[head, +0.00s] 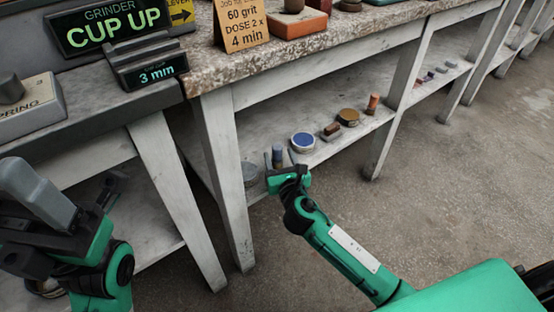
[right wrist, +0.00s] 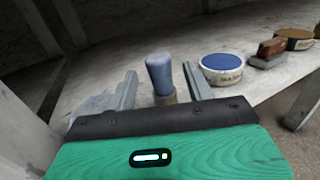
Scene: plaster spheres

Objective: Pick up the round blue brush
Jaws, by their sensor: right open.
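The round blue brush (right wrist: 159,73) stands upright on the lower shelf, with a blue top and a tan lower part. In the head view it (head: 277,153) shows just beyond my right gripper (head: 280,172). In the right wrist view the open fingers of my right gripper (right wrist: 160,82) flank the brush on both sides, with a gap to each. Its foot is partly hidden behind the gripper body.
Right of the brush on the shelf (head: 340,150) are a round tin with a blue top (head: 302,141), a small brown-topped block (head: 331,131), a brownish tin (head: 348,117) and an orange-brown cylinder (head: 373,103). A grey dish (head: 250,173) lies left. Table legs (head: 222,180) flank the shelf.

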